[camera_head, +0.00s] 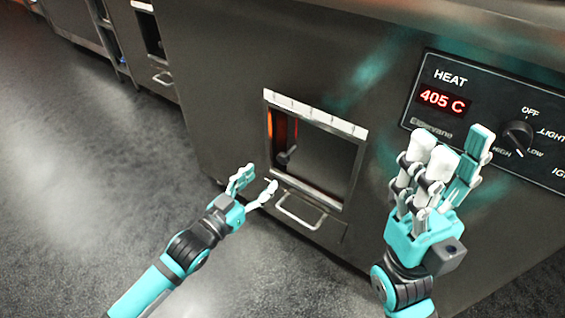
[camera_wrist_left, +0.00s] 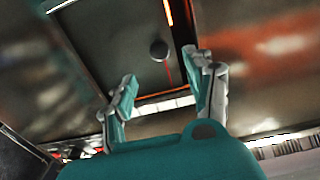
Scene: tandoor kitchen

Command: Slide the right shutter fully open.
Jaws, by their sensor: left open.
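The shutter (camera_head: 325,160) is a dark panel in a framed window on the oven front, with a round black knob (camera_head: 287,156) near its left edge. A narrow orange-glowing gap shows at the window's left side. In the left wrist view, the shutter (camera_wrist_left: 110,40) and knob (camera_wrist_left: 159,50) appear upside down, with the glow beside them. My left gripper (camera_head: 256,186) is open and empty, just below and left of the window, apart from the knob. My right gripper (camera_head: 447,165) is raised in front of the control panel; its fingers overlap, so its opening is unclear.
A drawer handle (camera_head: 301,211) sits below the window. A control panel (camera_head: 490,118) reads 405 C and has a dial (camera_head: 518,137). A second, similar unit (camera_head: 150,45) stands at the back left. The grey floor (camera_head: 90,170) is clear on the left.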

